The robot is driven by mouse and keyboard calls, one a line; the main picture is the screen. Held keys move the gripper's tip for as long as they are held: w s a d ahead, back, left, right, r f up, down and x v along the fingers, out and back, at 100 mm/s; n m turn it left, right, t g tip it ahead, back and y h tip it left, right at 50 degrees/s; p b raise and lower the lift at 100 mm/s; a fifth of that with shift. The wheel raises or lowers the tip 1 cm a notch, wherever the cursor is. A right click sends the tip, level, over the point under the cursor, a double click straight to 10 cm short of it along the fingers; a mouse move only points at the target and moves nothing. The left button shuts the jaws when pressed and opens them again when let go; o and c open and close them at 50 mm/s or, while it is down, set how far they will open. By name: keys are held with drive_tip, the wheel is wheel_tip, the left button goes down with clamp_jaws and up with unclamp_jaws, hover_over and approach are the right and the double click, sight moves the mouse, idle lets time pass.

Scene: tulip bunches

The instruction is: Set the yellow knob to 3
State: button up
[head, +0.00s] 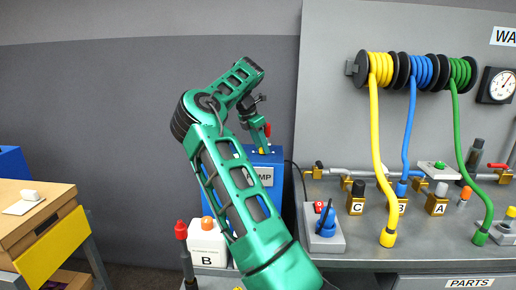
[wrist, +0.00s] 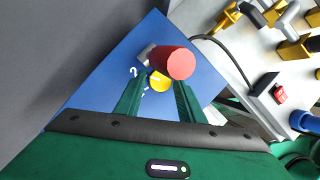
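The yellow knob (wrist: 158,82) sits on the top of the blue pump box (wrist: 95,85), partly covered by a red cylinder (wrist: 173,62) in the wrist view. White marks are printed beside the knob; one looks like a 2, and the knob's setting cannot be read. My gripper (wrist: 158,92) is over the box with its green fingers apart, one on each side of the knob. I see a gap at the left finger; contact on the right is unclear. In the head view the blue box (head: 267,185) stands behind my arm, with my gripper (head: 262,145) at its top.
A grey bench (head: 420,252) with yellow, blue and green hoses and brass valves stands to the right. A white socket box with a blue plug (head: 325,232) is beside the pump. A white bottle marked B (head: 207,245) stands in front. Cardboard boxes (head: 35,225) are at left.

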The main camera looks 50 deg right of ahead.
drive_tip(key=c, duration=0.6)
drive_tip(key=shift+a, duration=0.25)
drive_tip(key=shift+c, duration=0.2)
drive_tip(key=shift+d+m, duration=0.25)
drive_tip(key=shift+m, duration=0.05)
drive_tip(key=shift+o, duration=0.2)
drive_tip(key=shift+w+d+r+m+g, duration=0.1)
drive_tip(key=shift+m+g, duration=0.2)
drive_tip(key=shift+m, duration=0.5)
drive_tip(key=shift+w+d+r+m+g, duration=0.1)
drive_tip(key=shift+m+g, duration=0.2)
drive_tip(key=shift+m, duration=0.5)
drive_tip(key=shift+a, duration=0.1)
drive_tip(key=o, duration=0.8)
drive_tip(key=shift+w, duration=0.1)
drive_tip(key=shift+o, duration=1.1)
drive_tip(key=shift+f, duration=0.1)
